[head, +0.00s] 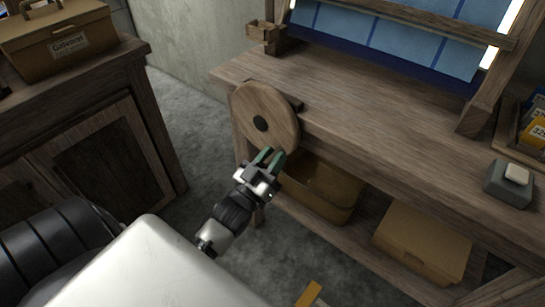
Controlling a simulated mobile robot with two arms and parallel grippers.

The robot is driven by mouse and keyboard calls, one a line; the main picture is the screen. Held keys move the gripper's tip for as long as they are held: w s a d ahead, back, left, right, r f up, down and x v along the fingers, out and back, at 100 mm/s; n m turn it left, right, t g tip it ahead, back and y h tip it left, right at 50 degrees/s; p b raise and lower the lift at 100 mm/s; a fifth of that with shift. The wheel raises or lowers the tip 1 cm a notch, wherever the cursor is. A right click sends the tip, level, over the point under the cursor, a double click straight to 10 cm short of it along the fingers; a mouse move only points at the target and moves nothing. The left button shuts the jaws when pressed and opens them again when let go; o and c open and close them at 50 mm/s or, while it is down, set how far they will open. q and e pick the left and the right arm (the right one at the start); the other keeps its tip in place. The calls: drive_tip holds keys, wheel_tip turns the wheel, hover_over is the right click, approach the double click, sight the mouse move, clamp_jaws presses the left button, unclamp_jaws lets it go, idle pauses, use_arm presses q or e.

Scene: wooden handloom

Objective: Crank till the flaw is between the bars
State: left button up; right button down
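The crank is a round wooden disc (278,106) with a dark hub, on the left end of the wooden loom (345,112). No handle shows on the disc's visible face. My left gripper (269,156) is at the disc's lower edge, with two green fingertips a little apart. Whether they hold a handle there is hidden. Blue cloth (400,38) with darker lines hangs in the loom frame at the top. A wooden bar (425,17) crosses in front of it. I see no flaw on the visible cloth. My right gripper is not in view.
A grey box with a pale button (517,174) sits on the loom's right front. Under the top are an open bin (322,188) and a closed box (424,240). A cabinet (92,128) with a labelled case (60,45) stands at left. Grey floor lies between.

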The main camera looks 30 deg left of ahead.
sight(275, 148)
use_arm(q)
clamp_jaws()
drive_tip(key=shift+f, duration=0.1)
